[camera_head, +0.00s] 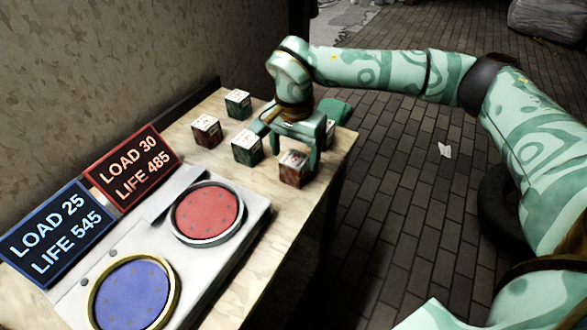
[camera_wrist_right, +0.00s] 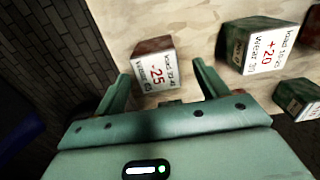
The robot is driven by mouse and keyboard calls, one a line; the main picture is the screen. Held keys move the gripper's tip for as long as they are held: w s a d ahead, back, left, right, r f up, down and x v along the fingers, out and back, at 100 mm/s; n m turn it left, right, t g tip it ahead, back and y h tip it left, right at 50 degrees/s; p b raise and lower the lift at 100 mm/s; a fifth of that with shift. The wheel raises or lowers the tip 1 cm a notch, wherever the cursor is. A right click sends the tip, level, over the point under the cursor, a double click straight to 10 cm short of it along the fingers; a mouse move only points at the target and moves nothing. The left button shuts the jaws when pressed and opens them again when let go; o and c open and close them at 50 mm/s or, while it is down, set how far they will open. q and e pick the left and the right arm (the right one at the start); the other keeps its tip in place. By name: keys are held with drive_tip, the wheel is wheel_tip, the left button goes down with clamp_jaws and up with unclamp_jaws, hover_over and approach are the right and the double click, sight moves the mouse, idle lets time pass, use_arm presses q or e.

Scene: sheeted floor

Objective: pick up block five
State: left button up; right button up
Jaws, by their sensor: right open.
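Several small labelled blocks stand on the table, and I cannot tell which is block five. A dark red block (camera_head: 294,170) is at the table's right edge; in the right wrist view a red block (camera_wrist_right: 154,47) with a red 25 on its label lies between the fingertips. My right gripper (camera_head: 292,155) is open above that block, its fingers on either side; it also shows in the right wrist view (camera_wrist_right: 160,80). I see no grip on it. A green block (camera_head: 247,148) stands just left of the gripper; a green block marked +20 (camera_wrist_right: 257,45) shows in the wrist view.
Another red block (camera_head: 206,131) and a green block (camera_head: 238,104) stand farther left and back. A panel with a red disc (camera_head: 208,213) and a blue disc (camera_head: 132,296) fills the near table. Red (camera_head: 132,168) and blue (camera_head: 58,233) signs stand along the wall side.

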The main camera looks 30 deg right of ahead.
sight(295, 158)
wheel_tip(295, 158, down, 5)
drive_tip(key=shift+s+f+b, duration=0.1)
drive_tip(key=shift+s+b, duration=0.05)
drive_tip(key=shift+b, duration=0.9)
drive_tip(key=shift+r, duration=0.25)
drive_tip(key=c, duration=1.4)
drive_tip(key=shift+o, duration=0.2)
drive_tip(key=shift+r, duration=0.1)
